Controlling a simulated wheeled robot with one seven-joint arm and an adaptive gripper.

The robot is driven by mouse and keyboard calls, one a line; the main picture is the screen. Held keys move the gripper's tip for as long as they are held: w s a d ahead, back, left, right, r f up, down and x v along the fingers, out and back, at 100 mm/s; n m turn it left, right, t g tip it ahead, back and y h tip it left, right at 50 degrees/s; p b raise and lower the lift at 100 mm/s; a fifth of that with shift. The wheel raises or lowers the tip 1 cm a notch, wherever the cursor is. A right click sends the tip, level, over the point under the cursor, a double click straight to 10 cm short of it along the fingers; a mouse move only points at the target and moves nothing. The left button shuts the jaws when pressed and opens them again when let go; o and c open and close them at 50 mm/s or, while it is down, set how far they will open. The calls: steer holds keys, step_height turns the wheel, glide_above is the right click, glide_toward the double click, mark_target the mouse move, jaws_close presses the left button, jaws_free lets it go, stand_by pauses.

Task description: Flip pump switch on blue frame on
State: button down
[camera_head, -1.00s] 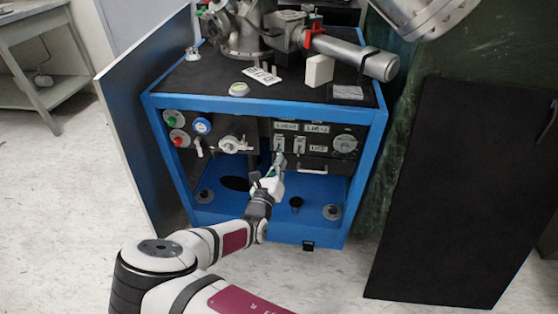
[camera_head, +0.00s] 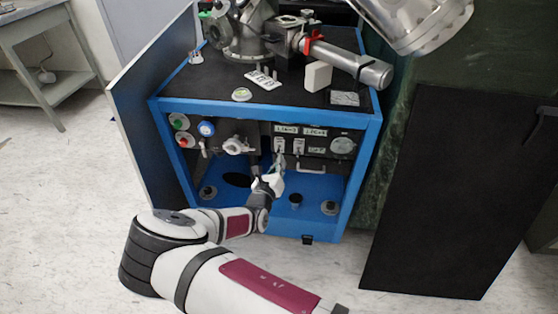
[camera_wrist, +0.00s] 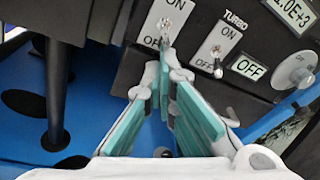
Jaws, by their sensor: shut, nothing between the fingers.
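The blue frame (camera_head: 270,107) stands in the middle of the head view, with a dark control panel inside it. Two white switch plates sit side by side on the panel. The left one, apparently the pump switch (camera_head: 279,145), shows in the wrist view (camera_wrist: 171,16) with ON and OFF marks; its top is cut off. Its small lever is near the OFF end, close to my fingertips. The right plate is the TURBO switch (camera_wrist: 218,46), its lever towards OFF. My gripper (camera_head: 277,164) is shut and empty, its teal fingers (camera_wrist: 166,72) just below the left plate; contact is unclear.
An OFF display (camera_wrist: 249,68) and a round dial (camera_wrist: 296,70) lie right of the switches. A dark post (camera_wrist: 56,95) stands at left. A drawer handle (camera_head: 310,170) sits below the panel. A dark removed panel (camera_head: 430,190) leans at right.

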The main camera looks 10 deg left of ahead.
steer(key=shift+s+r+g+p, duration=0.3)
steer(key=shift+r+g+p, duration=0.6)
steer(key=shift+p, duration=1.7)
steer(key=shift+g+y+p, duration=0.3)
steer(key=shift+g+p, duration=0.5)
steer(key=shift+p, duration=0.05)
steer(key=shift+s+r+n+g+p, duration=0.15)
steer(key=shift+n+g+p, duration=0.15)
steer(key=shift+g+p, duration=0.15)
steer(key=shift+r, duration=0.1)
steer(key=shift+r+p, duration=0.55)
steer(key=shift+r, duration=0.2)
steer(key=shift+a, duration=0.1)
